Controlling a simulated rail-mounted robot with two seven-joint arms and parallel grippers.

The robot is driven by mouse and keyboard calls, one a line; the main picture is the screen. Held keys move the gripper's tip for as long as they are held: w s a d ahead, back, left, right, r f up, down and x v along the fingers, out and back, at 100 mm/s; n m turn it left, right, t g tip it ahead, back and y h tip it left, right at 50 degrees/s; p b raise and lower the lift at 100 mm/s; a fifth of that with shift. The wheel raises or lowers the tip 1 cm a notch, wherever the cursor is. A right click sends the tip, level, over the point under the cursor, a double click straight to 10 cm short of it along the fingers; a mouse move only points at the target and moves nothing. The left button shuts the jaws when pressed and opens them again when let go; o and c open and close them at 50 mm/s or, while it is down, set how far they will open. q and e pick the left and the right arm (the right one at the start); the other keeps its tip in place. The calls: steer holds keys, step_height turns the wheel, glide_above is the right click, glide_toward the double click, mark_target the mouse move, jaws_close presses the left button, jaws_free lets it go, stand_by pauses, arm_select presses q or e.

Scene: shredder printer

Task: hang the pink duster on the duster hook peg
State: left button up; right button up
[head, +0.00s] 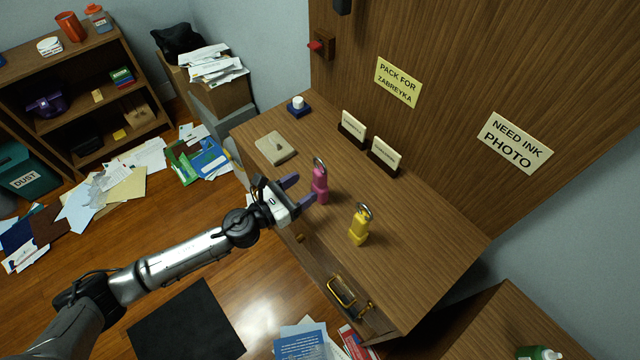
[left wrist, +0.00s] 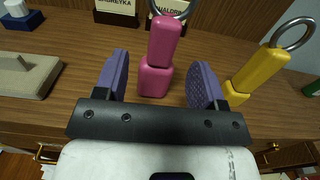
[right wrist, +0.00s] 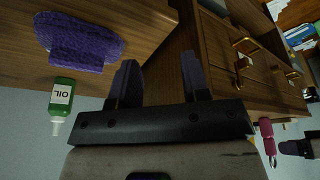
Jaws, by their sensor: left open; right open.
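The pink duster (head: 319,186), with a metal ring on top, stands upright on the wooden cabinet top (head: 420,262). My left gripper (head: 298,190) is open at its left side, fingers pointing at it. In the left wrist view the pink duster (left wrist: 158,62) appears between the spread fingers (left wrist: 162,78), not clamped. A red peg on a brown block (head: 317,45) is on the wood wall at the upper left; it may be the hook peg. My right gripper (right wrist: 158,82) is open and empty, and outside the head view.
A similar yellow duster (head: 359,226) stands close right of the pink one. Two name cards (head: 353,127) stand behind, with a beige block (head: 275,148) to the left.

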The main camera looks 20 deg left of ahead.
mark_target(315, 180)
arm_select(q)
steer(key=shift+x, duration=3)
arm_select(e)
steer(key=shift+a+f, duration=0.1)
steer(key=shift+a, duration=0.05)
arm_select(q)
steer(key=shift+d+r, duration=0.1)
steer(key=shift+r, duration=0.05)
steer(key=shift+c, duration=0.3)
steer(key=shift+s, duration=0.1)
steer(key=c, duration=1)
steer(key=shift+o, duration=0.2)
step_height(315, 180, up, 10)
steer(key=p, duration=0.4)
steer(key=shift+p, duration=0.4)
arm_select(e)
step_height(315, 180, up, 5)
